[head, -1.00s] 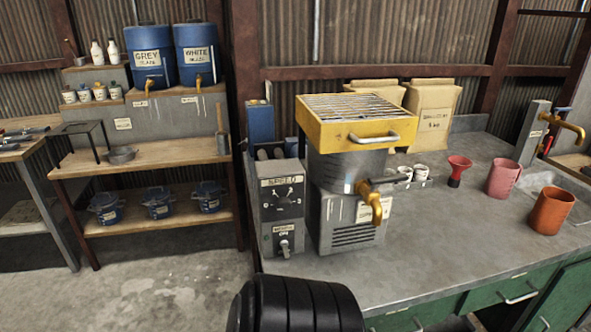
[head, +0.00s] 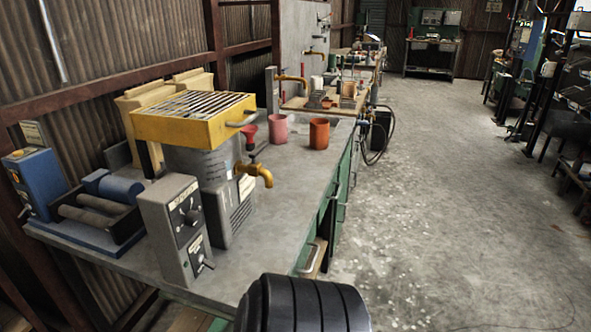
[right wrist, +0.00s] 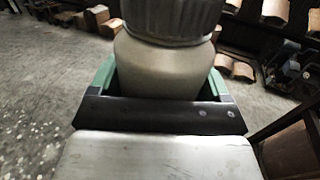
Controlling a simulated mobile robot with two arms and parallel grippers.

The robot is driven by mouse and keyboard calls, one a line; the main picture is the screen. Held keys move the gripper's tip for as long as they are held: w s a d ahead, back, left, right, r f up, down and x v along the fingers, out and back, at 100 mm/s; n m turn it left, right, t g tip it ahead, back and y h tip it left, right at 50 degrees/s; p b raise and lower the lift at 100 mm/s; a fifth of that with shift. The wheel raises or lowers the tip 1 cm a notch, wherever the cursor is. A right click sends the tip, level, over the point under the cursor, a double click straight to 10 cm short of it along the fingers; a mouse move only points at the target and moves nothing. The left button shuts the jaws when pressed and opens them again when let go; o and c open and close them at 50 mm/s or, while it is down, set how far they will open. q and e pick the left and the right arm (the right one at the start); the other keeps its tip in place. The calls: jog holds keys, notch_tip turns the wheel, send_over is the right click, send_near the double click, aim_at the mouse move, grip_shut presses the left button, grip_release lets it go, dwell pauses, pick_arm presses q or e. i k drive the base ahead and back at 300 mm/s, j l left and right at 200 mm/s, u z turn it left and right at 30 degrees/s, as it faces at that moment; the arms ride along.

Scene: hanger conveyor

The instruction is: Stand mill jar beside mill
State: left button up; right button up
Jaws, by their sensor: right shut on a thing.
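In the right wrist view my right gripper (right wrist: 160,82) is shut around a cream jar (right wrist: 165,62) with a grey ribbed top (right wrist: 172,15). Its green-edged fingers lie on both sides of the jar body. The jar's lower part is hidden behind the gripper's dark palm. In the head view the roller mill (head: 97,214), with dark rollers and a blue motor, sits at the left end of the grey bench. Neither gripper shows in the head view.
A grey control box (head: 180,228) and a machine with a yellow slatted top (head: 192,123) stand right of the mill on the bench (head: 285,205). A red funnel (head: 249,130), a pink cup (head: 277,128) and an orange cup (head: 319,133) stand farther along.

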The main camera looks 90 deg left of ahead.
aim_at(151, 256)
jog(key=k+j+z, duration=0.2)
jog(key=k+z, duration=0.25)
jog(key=k, duration=0.45)
jog(key=k+l+z, duration=0.1)
jog(key=k+z, duration=0.4)
jog(key=k, duration=0.4)
jog(key=k+u, duration=0.15)
jog(key=u, duration=0.35)
jog(key=k+u, duration=0.1)
jog(key=u, duration=0.4)
jog(key=k+j+u, duration=0.15)
jog(key=u, duration=2.5)
